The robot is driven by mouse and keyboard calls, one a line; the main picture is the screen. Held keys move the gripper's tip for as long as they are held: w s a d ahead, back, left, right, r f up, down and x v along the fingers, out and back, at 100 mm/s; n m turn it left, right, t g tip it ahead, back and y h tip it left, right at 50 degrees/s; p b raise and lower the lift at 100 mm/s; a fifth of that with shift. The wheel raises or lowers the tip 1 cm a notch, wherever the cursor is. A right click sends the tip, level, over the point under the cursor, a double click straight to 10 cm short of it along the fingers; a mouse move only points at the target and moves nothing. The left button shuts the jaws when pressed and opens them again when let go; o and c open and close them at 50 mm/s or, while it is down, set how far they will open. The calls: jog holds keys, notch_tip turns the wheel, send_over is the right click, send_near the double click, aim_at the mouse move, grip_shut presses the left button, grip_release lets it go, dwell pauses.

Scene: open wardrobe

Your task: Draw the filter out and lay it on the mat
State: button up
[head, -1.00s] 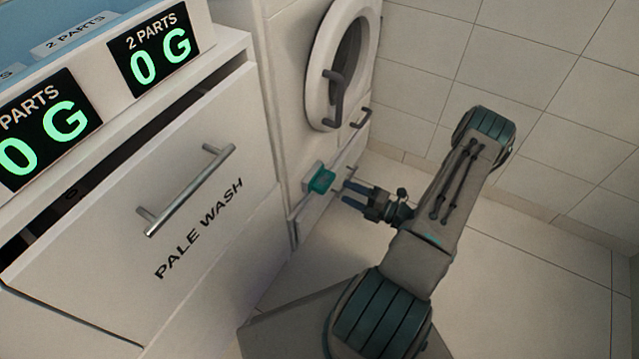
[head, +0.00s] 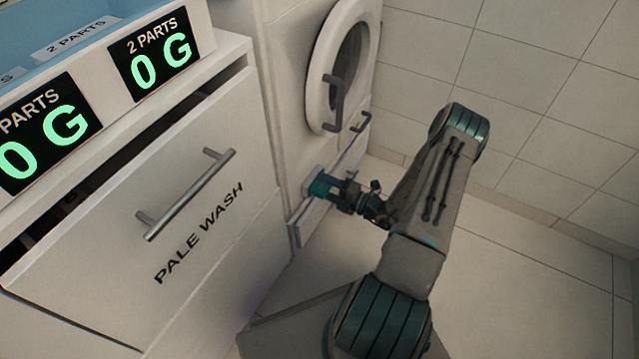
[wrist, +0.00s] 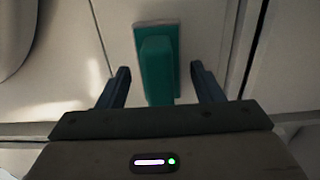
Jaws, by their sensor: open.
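The filter shows as a teal block (head: 319,187) low on the front of the washing machine. In the wrist view my gripper (wrist: 162,75) is open, one dark finger on each side of the filter grip, with a gap on both sides. The mat is not in view.
The washing machine's round door (head: 345,65) stands above, with a dark handle. A drawer marked PALE WASH (head: 150,200) with a bar handle is at the left. A lower flap (head: 312,225) sits below the filter. The tiled floor (head: 510,275) at the right is clear.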

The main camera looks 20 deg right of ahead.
aim_at(330, 189)
jog(key=c, duration=1.1)
jog(key=shift+o, duration=0.2)
jog(key=shift+p+v, duration=0.3)
jog(key=shift+v, duration=1.1)
jog(key=shift+v, duration=1.8)
